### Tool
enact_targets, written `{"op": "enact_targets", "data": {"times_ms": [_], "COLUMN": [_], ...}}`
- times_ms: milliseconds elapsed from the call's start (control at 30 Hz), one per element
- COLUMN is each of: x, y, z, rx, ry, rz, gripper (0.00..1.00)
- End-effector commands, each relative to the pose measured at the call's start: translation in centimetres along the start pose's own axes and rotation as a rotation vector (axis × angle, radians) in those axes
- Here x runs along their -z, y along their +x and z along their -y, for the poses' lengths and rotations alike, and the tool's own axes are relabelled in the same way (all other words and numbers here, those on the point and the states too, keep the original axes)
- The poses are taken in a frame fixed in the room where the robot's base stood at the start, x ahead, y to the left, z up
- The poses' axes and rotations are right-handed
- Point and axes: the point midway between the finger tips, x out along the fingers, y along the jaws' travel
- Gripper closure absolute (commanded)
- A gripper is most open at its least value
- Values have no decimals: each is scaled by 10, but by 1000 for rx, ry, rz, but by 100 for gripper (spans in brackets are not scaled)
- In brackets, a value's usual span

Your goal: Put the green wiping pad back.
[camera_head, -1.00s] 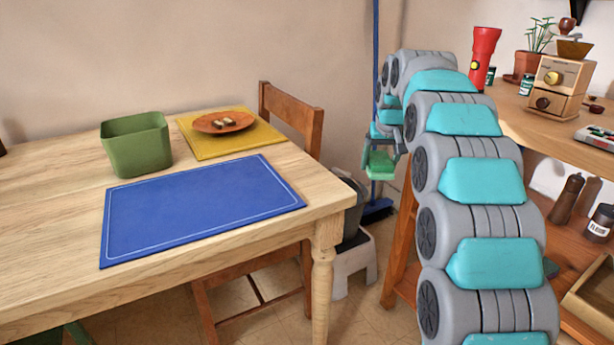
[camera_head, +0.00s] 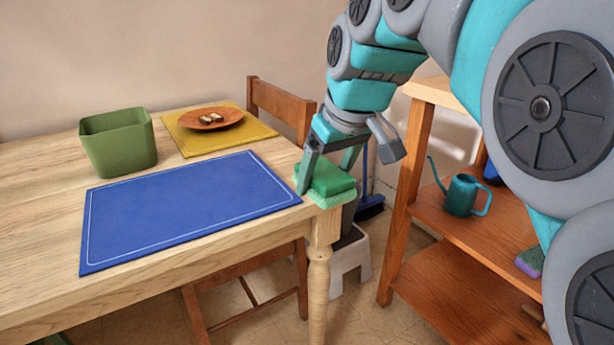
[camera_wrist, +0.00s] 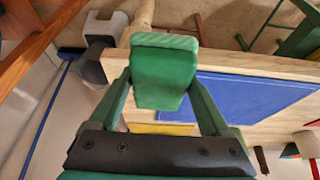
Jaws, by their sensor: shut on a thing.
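The green wiping pad (camera_head: 331,181) is a dark green block with a paler green underside. My gripper (camera_head: 326,172) is shut on it, one finger on each side. In the head view the pad appears at the near right corner of the wooden table, beside the blue mat (camera_head: 185,208); I cannot tell whether it touches the table. In the wrist view the pad (camera_wrist: 165,72) fills the space between the fingers of my gripper (camera_wrist: 161,85), with part of the blue mat (camera_wrist: 255,100) behind it.
A green bin (camera_head: 118,143) and a yellow mat (camera_head: 243,136) with a brown plate (camera_head: 209,118) stand on the table (camera_head: 40,190). A chair (camera_head: 281,103) is behind. The shelf (camera_head: 455,275) at right holds a teal watering can (camera_head: 461,195) and a purple-green sponge (camera_head: 530,262).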

Motion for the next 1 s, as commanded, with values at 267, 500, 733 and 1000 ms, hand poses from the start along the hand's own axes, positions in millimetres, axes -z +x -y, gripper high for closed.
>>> {"op": "enact_targets", "data": {"times_ms": [267, 500, 733, 1000], "x": [10, 47, 81, 115], "y": [5, 26, 45, 63], "z": [0, -18, -34, -49], "rx": [8, 8, 8, 8], "ry": [-14, -13, -13, -13], "rz": [1, 1, 2, 2], "gripper": [79, 79, 79, 79]}}
